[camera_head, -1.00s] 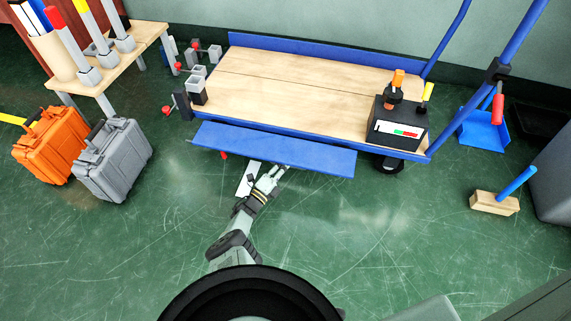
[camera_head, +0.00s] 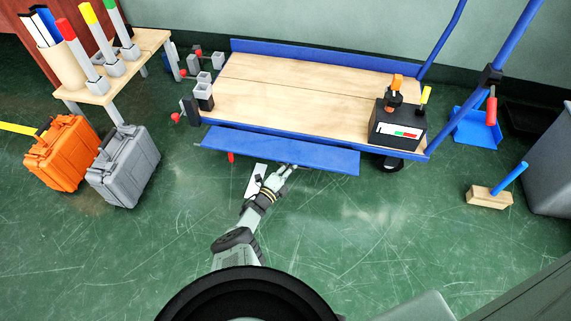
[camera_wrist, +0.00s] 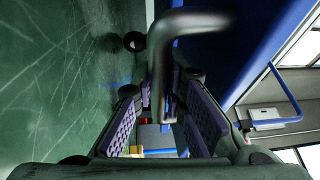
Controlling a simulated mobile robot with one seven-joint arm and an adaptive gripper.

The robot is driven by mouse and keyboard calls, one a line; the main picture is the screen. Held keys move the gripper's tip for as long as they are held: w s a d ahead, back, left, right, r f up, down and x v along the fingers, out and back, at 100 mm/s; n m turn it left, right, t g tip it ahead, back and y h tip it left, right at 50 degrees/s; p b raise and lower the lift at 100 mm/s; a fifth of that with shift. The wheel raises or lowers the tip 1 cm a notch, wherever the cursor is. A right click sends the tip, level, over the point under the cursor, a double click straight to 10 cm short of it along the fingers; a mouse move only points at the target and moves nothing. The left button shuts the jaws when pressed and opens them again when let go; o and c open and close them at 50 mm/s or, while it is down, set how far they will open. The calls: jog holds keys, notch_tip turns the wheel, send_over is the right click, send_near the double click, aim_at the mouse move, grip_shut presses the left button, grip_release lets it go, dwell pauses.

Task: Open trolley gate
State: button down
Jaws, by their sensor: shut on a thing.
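The blue trolley (camera_head: 290,85) has a wooden deck and stands by the wall. Its near-side gate, a long blue panel (camera_head: 280,150), slants outward and down from the deck's front edge. My gripper (camera_head: 287,172) is at the panel's lower edge, right of its middle. In the wrist view, a bent grey bar handle (camera_wrist: 195,22) on the blue panel runs down between the purple-padded fingers (camera_wrist: 163,120). My gripper is shut on this handle. The exact finger contact is partly hidden. A red latch piece (camera_head: 231,157) hangs below the panel's left part.
A black box (camera_head: 397,128) with tools sits at the deck's right end. Orange (camera_head: 60,152) and grey (camera_head: 124,165) cases stand at left beside a small table (camera_head: 115,70). A brush (camera_head: 490,197) lies at right. The green floor before the trolley is mostly clear.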

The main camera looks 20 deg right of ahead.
jog(key=shift+a+r+p, duration=0.15)
jog(key=shift+r+p, duration=0.25)
jog(key=shift+r, duration=0.25)
jog(key=shift+s+f+y+p, duration=0.1)
jog(key=shift+f+y+p, duration=0.05)
jog(key=shift+y+p, duration=0.25)
jog(key=shift+f, duration=0.1)
jog(key=c, duration=1.9)
grip_release()
jog(key=v, duration=1.2)
